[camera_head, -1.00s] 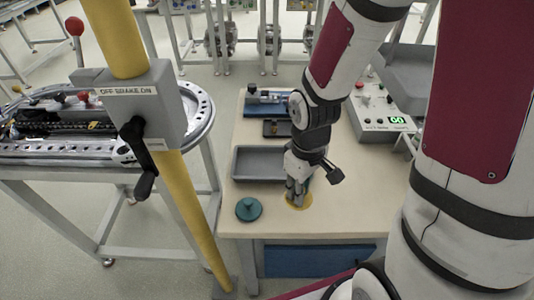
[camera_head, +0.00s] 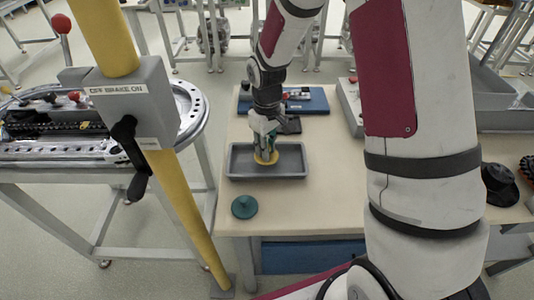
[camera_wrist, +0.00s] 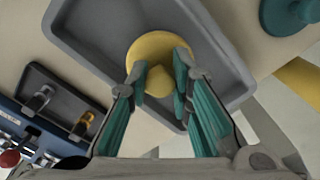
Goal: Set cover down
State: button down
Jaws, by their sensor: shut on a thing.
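A round yellow cover with a knob (camera_head: 262,161) is held by my gripper (camera_head: 266,149). In the wrist view, the yellow cover (camera_wrist: 150,49) shows its knob between the teal fingertips of my gripper (camera_wrist: 161,78), which is shut on it. The cover is over the inside of the grey tray (camera_head: 292,163), left of the tray's middle in the head view. I cannot tell whether it touches the tray floor. The tray (camera_wrist: 92,38) also shows in the wrist view. A similar teal cover (camera_head: 244,206) lies on the table in front of the tray.
The table (camera_head: 320,215) is clear to the right of the teal cover. A blue plate with a fixture (camera_head: 312,104) and a small dark tray (camera_head: 291,125) lie behind the grey tray. A yellow post with a grey box (camera_head: 136,100) stands at the left.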

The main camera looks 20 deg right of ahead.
jog(key=shift+f, duration=1.4)
jog(key=shift+f, duration=0.2)
jog(key=c, duration=1.4)
grip_release()
jog(key=shift+c, duration=0.2)
jog(key=shift+r, duration=0.15)
